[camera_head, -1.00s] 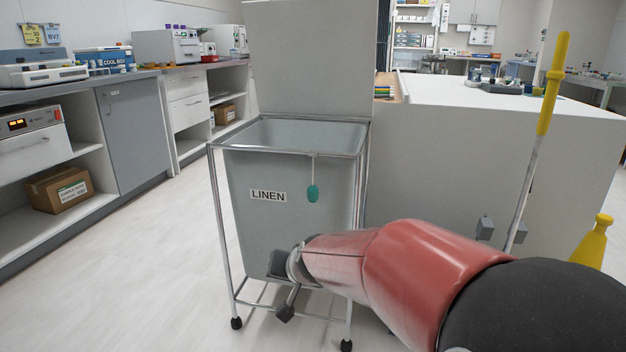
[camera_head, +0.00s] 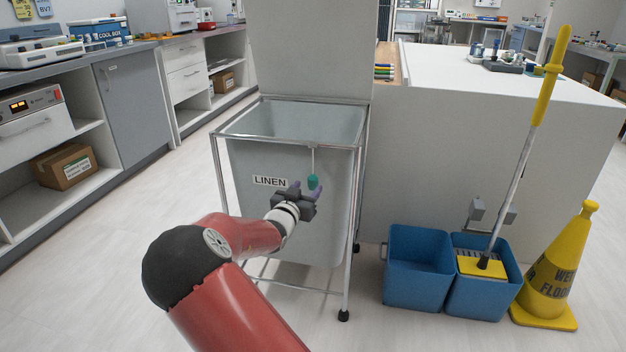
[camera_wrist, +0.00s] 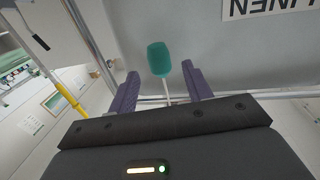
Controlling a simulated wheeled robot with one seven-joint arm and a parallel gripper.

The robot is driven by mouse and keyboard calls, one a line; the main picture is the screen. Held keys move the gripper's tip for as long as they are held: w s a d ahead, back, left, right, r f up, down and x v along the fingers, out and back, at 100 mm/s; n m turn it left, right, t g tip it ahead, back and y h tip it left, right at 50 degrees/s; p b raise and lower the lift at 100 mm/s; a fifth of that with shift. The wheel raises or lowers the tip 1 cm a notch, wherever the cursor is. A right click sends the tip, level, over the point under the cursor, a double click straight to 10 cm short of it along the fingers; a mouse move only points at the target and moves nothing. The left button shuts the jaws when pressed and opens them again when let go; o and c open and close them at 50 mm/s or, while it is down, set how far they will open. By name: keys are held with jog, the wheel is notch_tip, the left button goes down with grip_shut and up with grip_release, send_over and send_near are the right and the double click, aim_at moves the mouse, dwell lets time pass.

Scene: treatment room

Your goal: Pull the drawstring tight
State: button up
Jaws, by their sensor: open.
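The linen hamper (camera_head: 245,215) is a grey bag marked LINEN in a metal frame, open at the top. A white drawstring (camera_head: 314,160) hangs from the front rim and ends in a teal toggle (camera_head: 313,182). My gripper (camera_head: 306,188) is in front of the bag, right by the toggle. In the wrist view my gripper (camera_wrist: 161,88) has its two purple fingers apart. The toggle (camera_wrist: 159,59) shows just beyond and between the fingertips there, and the string (camera_wrist: 166,92) runs between the fingers. I cannot tell whether either finger touches it.
A blue two-bucket mop set (camera_head: 415,268) with a yellow-handled mop (camera_head: 550,80) stands at the right, beside a yellow wet-floor cone (camera_head: 552,270). A white counter block (camera_head: 440,160) is behind. The floor at the left is free, with shelving (camera_head: 65,170) beyond.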

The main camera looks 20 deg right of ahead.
aim_at(311, 185)
jog(key=x, duration=0.5)
jog(key=shift+w+d, duration=0.1)
jog(key=shift+d, duration=0.05)
jog(key=shift+f, duration=0.1)
grip_shut()
